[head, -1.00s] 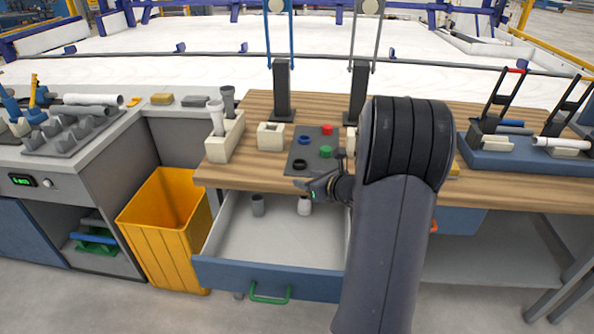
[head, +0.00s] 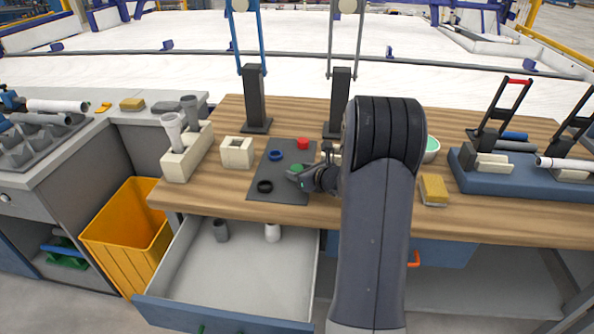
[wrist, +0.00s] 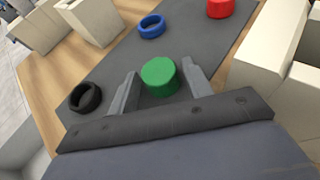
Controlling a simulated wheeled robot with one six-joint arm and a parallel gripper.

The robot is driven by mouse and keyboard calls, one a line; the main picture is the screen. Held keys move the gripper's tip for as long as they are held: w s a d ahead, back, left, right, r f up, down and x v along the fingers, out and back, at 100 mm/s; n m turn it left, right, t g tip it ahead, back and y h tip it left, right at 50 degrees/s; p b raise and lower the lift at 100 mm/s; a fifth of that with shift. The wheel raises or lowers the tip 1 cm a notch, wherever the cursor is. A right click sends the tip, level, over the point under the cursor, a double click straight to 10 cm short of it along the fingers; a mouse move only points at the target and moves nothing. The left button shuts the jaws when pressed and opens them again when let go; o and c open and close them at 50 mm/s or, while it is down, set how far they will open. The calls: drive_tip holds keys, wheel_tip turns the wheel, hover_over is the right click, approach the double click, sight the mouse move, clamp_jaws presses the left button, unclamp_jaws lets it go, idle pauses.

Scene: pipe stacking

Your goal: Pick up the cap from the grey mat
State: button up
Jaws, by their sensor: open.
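The grey mat (head: 258,188) lies on the wooden workbench. It also shows in the wrist view (wrist: 190,40). It bears a green cap (wrist: 159,76), a red cap (wrist: 219,8), a blue ring (wrist: 152,26) and a black ring (wrist: 85,97). In the head view the red cap (head: 303,144), blue ring (head: 276,155) and black ring (head: 265,186) show clearly, while the green cap (head: 297,169) is partly hidden by my gripper. My gripper (wrist: 160,82) is open, with the green cap between its fingertips. I cannot tell whether the fingers touch it.
Cream blocks (wrist: 268,55) stand close to the right finger. A yellow sponge (head: 433,190) lies to the right. An open drawer (head: 235,272) is below, holding two pipe pieces.

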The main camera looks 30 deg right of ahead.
drive_tip(key=c, duration=0.7)
drive_tip(key=shift+c, duration=0.2)
